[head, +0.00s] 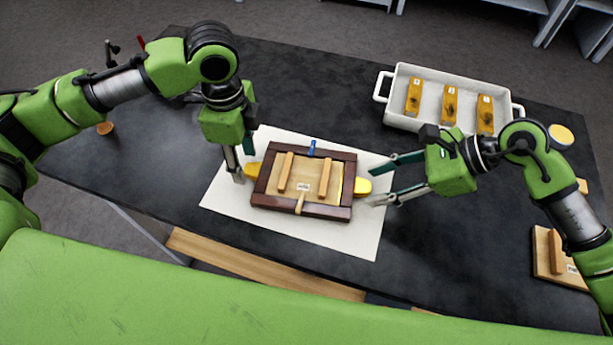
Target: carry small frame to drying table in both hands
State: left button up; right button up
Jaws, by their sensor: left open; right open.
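The small frame (262,187) is a dark reddish-brown wooden frame with a light wooden panel and strips inside. It lies flat on a white sheet (235,200) on the dark table. A yellow tab sticks out at its left side (252,170) and another at its right side (363,185). My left gripper (243,168) is pointed down beside the left tab, its fingers partly overlapping in view. My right gripper (374,182) is open at the right tab, one finger above it and one below. I cannot tell whether either gripper touches. No drying table is identifiable.
A white tray (396,100) with several small amber pieces stands at the back right of the dark table (330,85). A round yellow-topped item (561,134) and a wooden block piece (543,255) are at the right. A small cork-like item (104,128) is at the left.

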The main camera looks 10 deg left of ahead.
pick_arm(q)
jog(key=shift+f, duration=0.6)
pick_arm(e)
jog(key=shift+a+f, duration=0.4)
pick_arm(q)
grip_shut()
pick_arm(e)
grip_shut()
pick_arm(q)
jog(key=shift+r, duration=0.1)
pick_arm(e)
jog(key=shift+r, duration=0.1)
